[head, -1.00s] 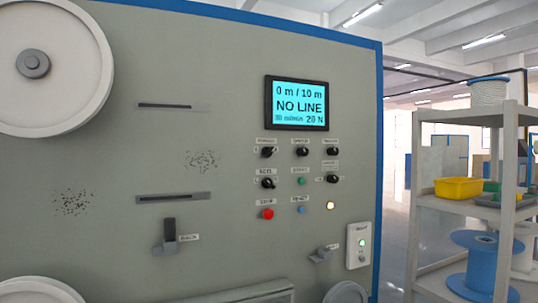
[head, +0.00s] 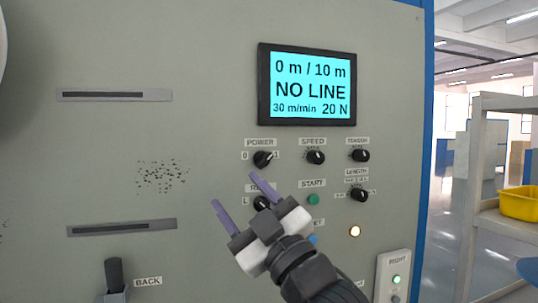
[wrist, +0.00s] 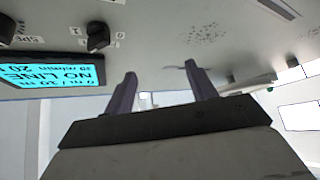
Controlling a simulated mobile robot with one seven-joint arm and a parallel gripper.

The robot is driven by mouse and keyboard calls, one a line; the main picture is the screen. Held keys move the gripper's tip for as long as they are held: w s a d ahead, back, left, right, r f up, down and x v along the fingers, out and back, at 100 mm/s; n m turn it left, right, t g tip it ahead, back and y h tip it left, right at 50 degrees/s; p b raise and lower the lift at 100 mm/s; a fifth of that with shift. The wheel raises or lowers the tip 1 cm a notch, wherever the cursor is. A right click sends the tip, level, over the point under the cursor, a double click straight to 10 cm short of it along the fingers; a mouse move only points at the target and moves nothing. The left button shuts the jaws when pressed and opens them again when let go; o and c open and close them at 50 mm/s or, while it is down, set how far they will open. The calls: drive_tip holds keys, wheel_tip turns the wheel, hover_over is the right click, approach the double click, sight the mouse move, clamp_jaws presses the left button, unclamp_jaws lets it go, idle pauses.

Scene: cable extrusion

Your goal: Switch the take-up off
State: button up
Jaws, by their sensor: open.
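The take-up's grey panel (head: 200,60) fills most of the head view. Its black POWER knob (head: 263,158) sits below the screen, between marks 0 and 1, and seems to point towards 1. The same knob (wrist: 98,37) shows upside down in the wrist view, left of my fingers. The lit screen (head: 307,85) reads 0 m / 10 m, NO LINE, 30 m/min, 20 N. My gripper (head: 238,193) is open and empty, in front of the panel, below and left of the POWER knob. It partly hides the lower knob and the button row.
SPEED (head: 315,157), TENSION (head: 360,155) and LENGTH (head: 358,194) knobs and a green START button (head: 313,199) lie to the right. A BACK lever (head: 115,275) is at lower left. A RIGHT switch box (head: 393,275) with a green light is at lower right. Shelving stands beyond.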

sight(268, 162)
drive_tip(key=s+d+r+h+p, duration=0.15)
drive_tip(key=d+h, duration=0.25)
drive_tip(key=d, duration=0.8)
drive_tip(key=p+x, duration=0.1)
drive_tip(key=x, duration=0.3)
drive_tip(key=p+x, duration=0.2)
drive_tip(key=x, duration=0.2)
drive_tip(key=a+f+p+x, duration=0.1)
drive_tip(key=x, duration=0.4)
drive_tip(key=c, duration=1)
